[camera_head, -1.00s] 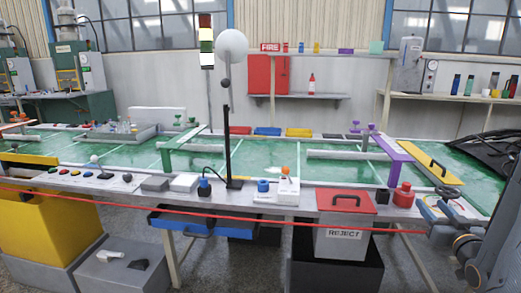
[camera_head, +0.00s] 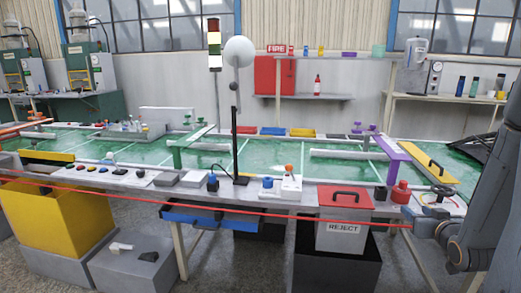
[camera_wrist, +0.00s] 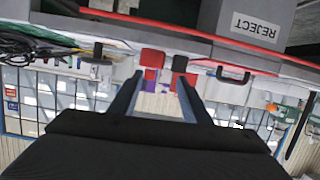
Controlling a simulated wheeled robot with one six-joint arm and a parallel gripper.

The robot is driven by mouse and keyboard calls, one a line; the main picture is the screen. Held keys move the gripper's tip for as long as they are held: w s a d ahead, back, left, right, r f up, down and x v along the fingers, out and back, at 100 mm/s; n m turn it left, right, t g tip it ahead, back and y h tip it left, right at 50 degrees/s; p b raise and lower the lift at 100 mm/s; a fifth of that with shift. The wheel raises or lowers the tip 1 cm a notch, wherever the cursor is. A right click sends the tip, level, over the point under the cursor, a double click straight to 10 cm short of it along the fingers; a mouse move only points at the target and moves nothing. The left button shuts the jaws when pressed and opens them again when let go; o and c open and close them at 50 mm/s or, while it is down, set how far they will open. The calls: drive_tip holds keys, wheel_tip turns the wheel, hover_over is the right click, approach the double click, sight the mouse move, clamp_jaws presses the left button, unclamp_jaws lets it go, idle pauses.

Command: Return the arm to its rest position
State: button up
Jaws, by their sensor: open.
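My arm (camera_head: 490,205) is folded at the right edge of the head view, in front of the table's right end. My gripper (camera_head: 425,229) shows small there, low beside the grey bin marked REJECT (camera_head: 342,233), with the detail of its fingers hard to make out. In the wrist view the two dark fingers of my gripper (camera_wrist: 160,72) are spread apart with nothing held between them. That view is upside down, and the REJECT bin (camera_wrist: 257,27) shows at its top right.
A red line (camera_head: 250,210) runs across the table's front. The long table has a green surface (camera_head: 270,155). A red knob (camera_head: 401,193) and purple bracket (camera_head: 388,165) stand near my arm.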

drive_tip(key=s+a+r+n+g+y+p, duration=0.1)
drive_tip(key=s+a+g+p, duration=0.2)
drive_tip(key=a, duration=0.5)
drive_tip(key=s+a+g+y+p, duration=0.1)
drive_tip(key=s+a+g, duration=0.25)
drive_tip(key=a, duration=0.55)
drive_tip(key=s+a+r+g+p, duration=0.1)
drive_tip(key=s+a+r+g, duration=0.1)
drive_tip(key=s+a+g, duration=0.2)
drive_tip(key=s+a+r+n+g+y+p, duration=0.1)
drive_tip(key=s+a+r+g+p, duration=0.1)
drive_tip(key=s+a, duration=0.9)
drive_tip(key=shift+s+a+r+g, duration=0.2)
drive_tip(key=shift+s+r+g, duration=0.35)
drive_tip(key=shift+s+g, duration=0.5)
